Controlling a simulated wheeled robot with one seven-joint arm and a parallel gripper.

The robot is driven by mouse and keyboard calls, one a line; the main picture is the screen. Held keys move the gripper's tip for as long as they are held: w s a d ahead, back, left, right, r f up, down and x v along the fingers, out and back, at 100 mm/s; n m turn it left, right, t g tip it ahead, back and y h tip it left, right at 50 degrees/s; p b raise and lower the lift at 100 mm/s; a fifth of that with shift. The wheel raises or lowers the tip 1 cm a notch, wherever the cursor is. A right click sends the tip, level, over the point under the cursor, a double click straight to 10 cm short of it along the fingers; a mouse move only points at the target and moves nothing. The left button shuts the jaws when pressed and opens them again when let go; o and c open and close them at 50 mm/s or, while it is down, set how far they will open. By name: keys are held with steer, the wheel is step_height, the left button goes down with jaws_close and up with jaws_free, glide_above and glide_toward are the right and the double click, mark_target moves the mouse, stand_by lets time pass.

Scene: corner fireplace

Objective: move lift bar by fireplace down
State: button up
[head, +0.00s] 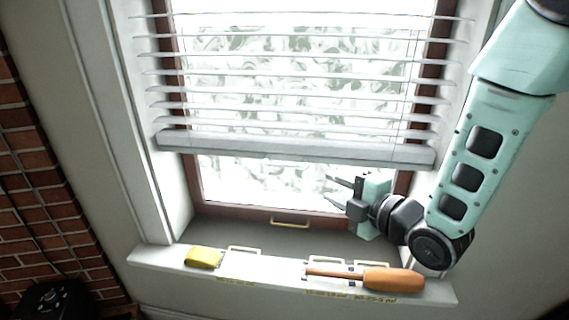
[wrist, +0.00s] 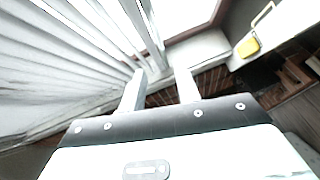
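The white bottom bar (head: 300,148) of the window blind hangs level across the lower window in the head view, below the raised slats; it looks to be the lift bar. My gripper (head: 332,191) is in front of the glass, below the right part of this bar, with its two fingers pointing left and spread apart. I see nothing between them. In the wrist view my gripper (wrist: 162,73) also shows as two separate fingers, with the blind slats (wrist: 62,65) to their left. Whether a finger touches the blind cannot be told there.
A yellow handle (head: 290,222) is on the lower window frame. On the sill (head: 245,268) lie a yellow block (head: 203,257) and an orange-handled tool (head: 394,280). Brickwork (head: 35,160) stands at the left. The glass left of my gripper is clear.

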mark_target(284, 166)
steer(key=p+x, duration=0.5)
steer(key=x, duration=1.2)
steer(key=shift+w+r, duration=0.1)
steer(key=shift+r, duration=0.05)
jaws_close()
